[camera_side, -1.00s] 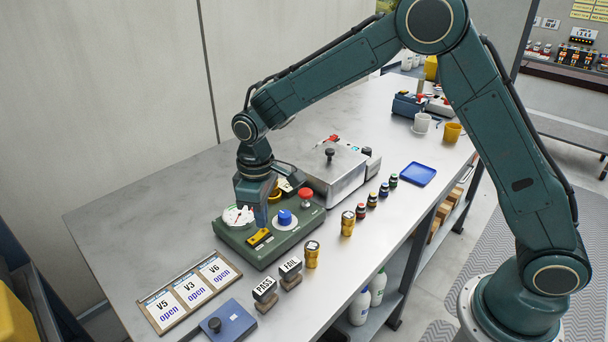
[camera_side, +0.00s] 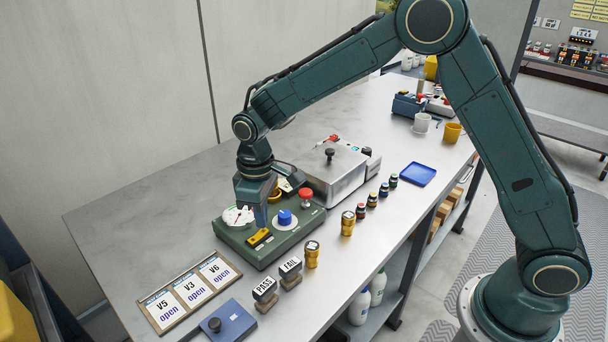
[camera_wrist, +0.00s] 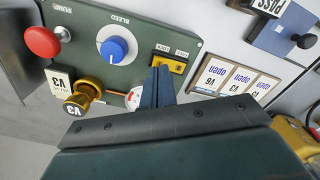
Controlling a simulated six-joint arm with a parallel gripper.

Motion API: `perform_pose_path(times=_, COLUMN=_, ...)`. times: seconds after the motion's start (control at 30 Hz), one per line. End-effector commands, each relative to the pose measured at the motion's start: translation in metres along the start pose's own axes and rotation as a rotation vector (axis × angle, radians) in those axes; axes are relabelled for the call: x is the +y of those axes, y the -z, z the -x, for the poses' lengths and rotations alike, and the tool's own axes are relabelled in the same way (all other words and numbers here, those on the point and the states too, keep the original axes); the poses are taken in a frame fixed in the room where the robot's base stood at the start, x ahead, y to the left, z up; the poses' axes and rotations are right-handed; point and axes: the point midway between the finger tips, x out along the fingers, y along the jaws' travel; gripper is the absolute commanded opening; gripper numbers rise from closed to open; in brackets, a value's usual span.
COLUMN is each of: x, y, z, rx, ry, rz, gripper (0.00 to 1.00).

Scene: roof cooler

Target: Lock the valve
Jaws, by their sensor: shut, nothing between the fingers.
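A green control panel (camera_side: 238,246) sits on the bench. Its yellow valve (camera_side: 275,194) is partly hidden behind my gripper in the side view. My gripper (camera_side: 261,222) points down over the panel, between the gauge (camera_side: 236,215) and the blue knob (camera_side: 285,217). In the wrist view its fingers (camera_wrist: 160,72) are together and empty, near the yellow switch (camera_wrist: 169,63) and to the right of the valve. Contact with the panel cannot be told.
A red button (camera_side: 306,195) rises from the panel. A metal box (camera_side: 338,178) stands behind it. Brass pieces (camera_side: 312,254), PASS and FAIL stamps (camera_side: 264,290) and a board of cards reading open (camera_side: 185,292) stand in front. The left bench area is clear.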

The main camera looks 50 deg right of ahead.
Motion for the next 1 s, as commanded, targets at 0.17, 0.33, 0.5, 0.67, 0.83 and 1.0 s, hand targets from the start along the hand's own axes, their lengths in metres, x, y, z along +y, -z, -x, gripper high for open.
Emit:
perform_pose_path(times=0.17, x=0.000, y=0.000, z=-0.002, rx=0.000, ry=0.000, rz=0.000, gripper=0.00)
perform_pose_path(times=0.33, x=0.000, y=0.000, z=-0.004, rx=0.000, ry=0.000, rz=0.000, gripper=0.00)
perform_pose_path(times=0.5, x=0.000, y=0.000, z=-0.005, rx=0.000, ry=0.000, rz=0.000, gripper=0.00)
perform_pose_path(times=0.67, x=0.000, y=0.000, z=-0.007, rx=-0.001, ry=0.000, rz=0.000, gripper=0.00)
perform_pose_path(times=0.83, x=0.000, y=0.000, z=-0.009, rx=-0.001, ry=0.000, rz=0.000, gripper=0.00)
perform_pose_path(times=1.0, x=0.000, y=0.000, z=-0.011, rx=-0.001, ry=0.000, rz=0.000, gripper=0.00)
